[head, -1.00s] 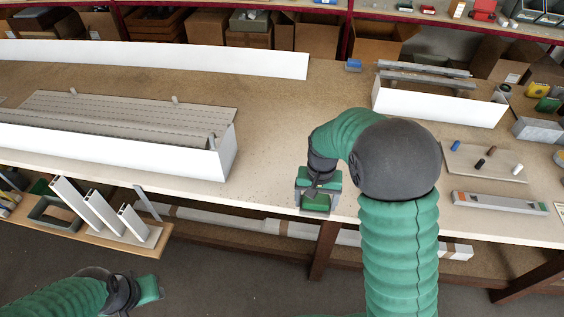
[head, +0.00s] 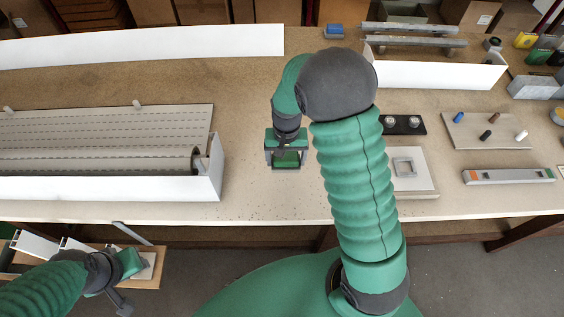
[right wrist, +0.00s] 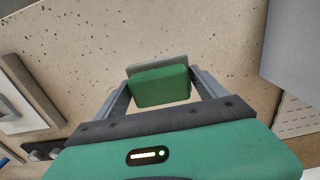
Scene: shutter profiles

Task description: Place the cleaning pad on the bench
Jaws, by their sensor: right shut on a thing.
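The cleaning pad (head: 287,161) is a small green block with a grey layer. My right gripper (head: 286,166) is shut on it above the bench (head: 255,196), inside the front edge. In the right wrist view the pad (right wrist: 160,87) sits between the two grey fingers of my right gripper (right wrist: 163,92), with speckled bench top behind it. I cannot tell how large the gap under the pad is. My left gripper (head: 124,276) is low at the left, in front of the bench; its fingers do not show clearly.
A long white shutter box (head: 205,180) lies left of the pad. To the right, beyond my arm, are a white square plate (head: 418,165), a black strip with knobs (head: 414,125) and a grey level-like bar (head: 508,176). Bench around the pad is clear.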

